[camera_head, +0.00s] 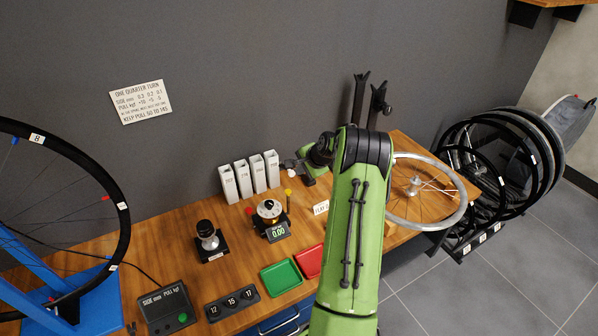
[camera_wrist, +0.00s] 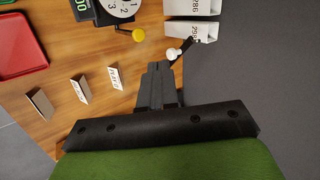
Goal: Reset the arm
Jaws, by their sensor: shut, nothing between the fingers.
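My gripper (camera_wrist: 155,80) shows in the wrist view with its two dark fingers together and nothing between them. It is above the wooden bench (camera_wrist: 100,62), short of a small white knob on a dark stem (camera_wrist: 173,54). I cannot tell the height gap between them. In the head view my green arm rises from the bottom and bends at a black joint.
White numbered boxes (camera_head: 244,178) stand along the wall. A dial device (camera_head: 270,209), a green tray (camera_head: 281,277) and a red tray (camera_head: 309,262) lie left of my arm. A spoked wheel (camera_head: 462,204) is at the right, and a large black wheel (camera_head: 122,222) at the left.

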